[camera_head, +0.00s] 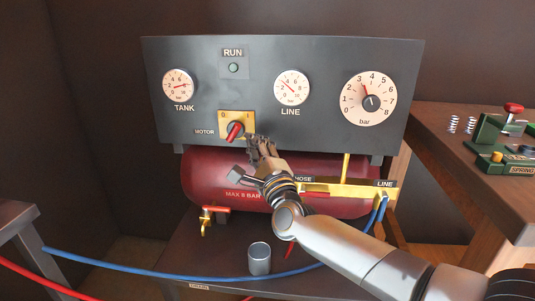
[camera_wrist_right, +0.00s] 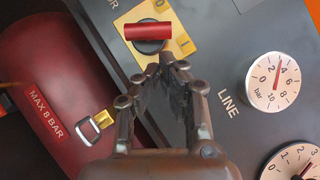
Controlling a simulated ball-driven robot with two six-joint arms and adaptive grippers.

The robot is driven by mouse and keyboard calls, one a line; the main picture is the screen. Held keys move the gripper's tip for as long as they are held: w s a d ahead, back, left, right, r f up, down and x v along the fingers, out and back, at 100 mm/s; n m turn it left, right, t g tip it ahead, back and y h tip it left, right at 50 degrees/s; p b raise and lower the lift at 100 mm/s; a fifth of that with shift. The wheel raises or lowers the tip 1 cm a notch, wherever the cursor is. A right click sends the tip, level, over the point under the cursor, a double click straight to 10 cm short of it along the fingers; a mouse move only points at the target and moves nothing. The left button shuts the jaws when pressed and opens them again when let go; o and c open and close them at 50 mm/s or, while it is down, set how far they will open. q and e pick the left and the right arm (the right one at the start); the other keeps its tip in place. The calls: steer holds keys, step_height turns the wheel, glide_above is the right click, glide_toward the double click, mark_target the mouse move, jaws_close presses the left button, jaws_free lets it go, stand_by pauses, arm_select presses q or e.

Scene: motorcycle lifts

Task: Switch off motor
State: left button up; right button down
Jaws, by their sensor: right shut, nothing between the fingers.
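The motor switch is a red handle (camera_head: 235,132) on a yellow plate (camera_head: 223,116) marked 0 and 1, beside the word MOTOR. The handle is tilted, its upper end leaning right toward the 1. The red handle also shows in the right wrist view (camera_wrist_right: 148,31), lying across a black round base. My right gripper (camera_head: 254,140) is shut and empty, just right of and below the handle, seemingly apart from it. My left gripper is not in view.
The grey panel (camera_head: 260,80) carries a RUN lamp (camera_head: 233,68), which looks dim green, and TANK (camera_head: 179,85), LINE (camera_head: 292,88) and bar (camera_head: 368,98) dials. Below are a red tank (camera_head: 205,175), yellow manifold (camera_head: 345,190), blue hose (camera_head: 170,275) and metal cup (camera_head: 259,260).

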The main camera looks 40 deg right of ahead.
steer(key=shift+w+a+r, duration=0.25)
steer(key=shift+w+r, duration=0.05)
steer(key=shift+w, duration=0.15)
